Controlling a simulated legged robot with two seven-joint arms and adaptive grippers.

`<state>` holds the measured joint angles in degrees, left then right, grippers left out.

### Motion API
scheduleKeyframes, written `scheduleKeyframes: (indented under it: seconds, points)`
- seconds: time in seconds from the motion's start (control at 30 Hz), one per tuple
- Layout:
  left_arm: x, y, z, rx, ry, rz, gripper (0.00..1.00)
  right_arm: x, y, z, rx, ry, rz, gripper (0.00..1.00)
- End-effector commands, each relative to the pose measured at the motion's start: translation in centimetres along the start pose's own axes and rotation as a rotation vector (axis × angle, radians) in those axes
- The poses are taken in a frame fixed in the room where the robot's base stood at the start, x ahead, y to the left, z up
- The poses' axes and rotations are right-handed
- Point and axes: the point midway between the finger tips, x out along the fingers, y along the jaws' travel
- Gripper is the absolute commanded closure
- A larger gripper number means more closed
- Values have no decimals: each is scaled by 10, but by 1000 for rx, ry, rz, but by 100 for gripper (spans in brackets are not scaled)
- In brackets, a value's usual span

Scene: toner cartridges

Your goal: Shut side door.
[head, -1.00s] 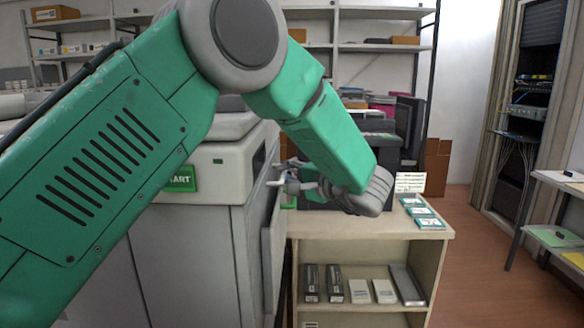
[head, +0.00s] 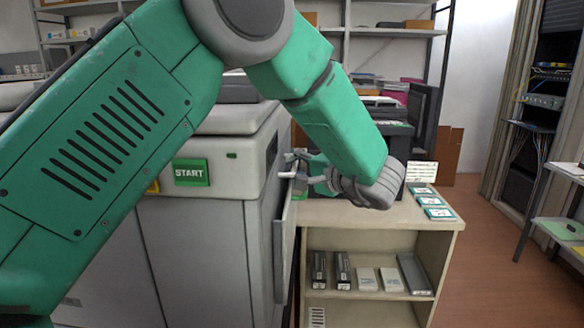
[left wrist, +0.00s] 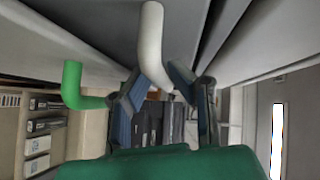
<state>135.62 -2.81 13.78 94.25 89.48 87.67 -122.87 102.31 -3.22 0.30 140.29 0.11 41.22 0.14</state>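The side door (head: 285,245) is a thin grey panel on the right side of the large grey machine (head: 190,255). It stands slightly off the body, with a dark gap behind it. A pale bent handle (head: 288,175) is at its upper part; in the left wrist view, the white handle (left wrist: 152,45) reaches down between my fingers. My left gripper (head: 304,168) is beside it, reaching in from the right. In the left wrist view, the fingers of my left gripper (left wrist: 155,85) are apart, with gaps beside the handle. Contact is unclear. My right gripper is not in view.
A low cabinet (head: 380,237) with boxes on its shelf stands close right of the door. A green bent handle (left wrist: 75,85) shows in the left wrist view. Open floor (head: 490,255) lies at the right, before a rack (head: 540,110).

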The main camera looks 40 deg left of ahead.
Motion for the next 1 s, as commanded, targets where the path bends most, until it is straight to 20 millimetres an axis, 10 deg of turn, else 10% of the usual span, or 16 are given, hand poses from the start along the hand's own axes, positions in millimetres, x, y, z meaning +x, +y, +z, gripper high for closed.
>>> scheduleKeyframes:
  seconds: [0.43,1.0]
  points:
    - [-87,2,-1,1,8,3,81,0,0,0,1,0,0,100]
    - [-99,2,-1,1,6,4,81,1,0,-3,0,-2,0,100]
